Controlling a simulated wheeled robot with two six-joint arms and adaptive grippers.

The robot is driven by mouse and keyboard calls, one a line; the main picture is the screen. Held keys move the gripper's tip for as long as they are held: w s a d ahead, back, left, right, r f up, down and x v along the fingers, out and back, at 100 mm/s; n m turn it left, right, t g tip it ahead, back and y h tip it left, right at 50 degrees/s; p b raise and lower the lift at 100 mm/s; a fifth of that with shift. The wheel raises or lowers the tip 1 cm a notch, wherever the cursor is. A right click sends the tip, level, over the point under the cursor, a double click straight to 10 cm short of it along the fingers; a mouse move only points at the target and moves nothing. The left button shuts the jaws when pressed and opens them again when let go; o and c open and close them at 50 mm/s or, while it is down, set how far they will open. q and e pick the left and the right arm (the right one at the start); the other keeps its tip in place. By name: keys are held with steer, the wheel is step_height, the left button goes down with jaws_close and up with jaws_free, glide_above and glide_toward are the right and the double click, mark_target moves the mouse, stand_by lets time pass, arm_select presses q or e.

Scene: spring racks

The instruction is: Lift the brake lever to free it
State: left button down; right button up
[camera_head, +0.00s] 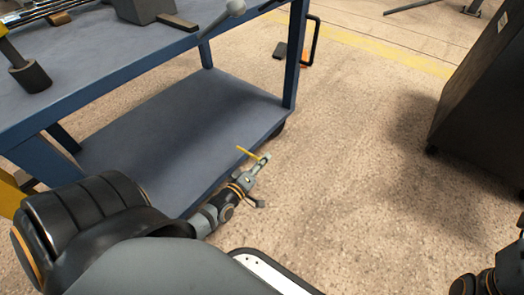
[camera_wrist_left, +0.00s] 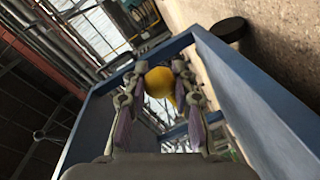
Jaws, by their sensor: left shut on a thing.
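A thin yellow lever (camera_head: 247,152) shows in the head view by the right edge of the blue cart's lower shelf. Its other end meets the fingers of my left gripper (camera_head: 262,161). In the left wrist view, a rounded yellow end (camera_wrist_left: 160,82) sits between the two fingers of the left gripper (camera_wrist_left: 158,72), which are shut on it. What the lever is fixed to cannot be told. My right gripper is out of view; only a part of my right arm shows at the lower right corner.
The blue cart (camera_head: 205,125) stands at the left, its top (camera_head: 95,60) carrying grey parts and rods. A dark cabinet (camera_head: 480,100) stands at the right. A black-handled item (camera_head: 311,42) is at the top middle. The concrete floor between cart and cabinet is clear.

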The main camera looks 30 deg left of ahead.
mark_target(258, 158)
arm_select(q)
steer(key=r+n+p, duration=0.2)
steer(key=r, duration=0.1)
steer(key=a+r+n+p, duration=0.1)
steer(key=shift+r+h, duration=0.25)
steer(key=shift+h, duration=0.05)
steer(key=shift+w+a+r+p, duration=0.1)
steer(key=shift+a+r+p, duration=0.3)
steer(key=shift+r+p, duration=0.2)
steer(key=c, duration=1.1)
jaws_free()
steer(key=shift+a, duration=0.1)
steer(key=shift+o, duration=0.2)
steer(key=s+r, duration=0.1)
steer(key=s, duration=1.1)
steer(key=shift+a, duration=0.2)
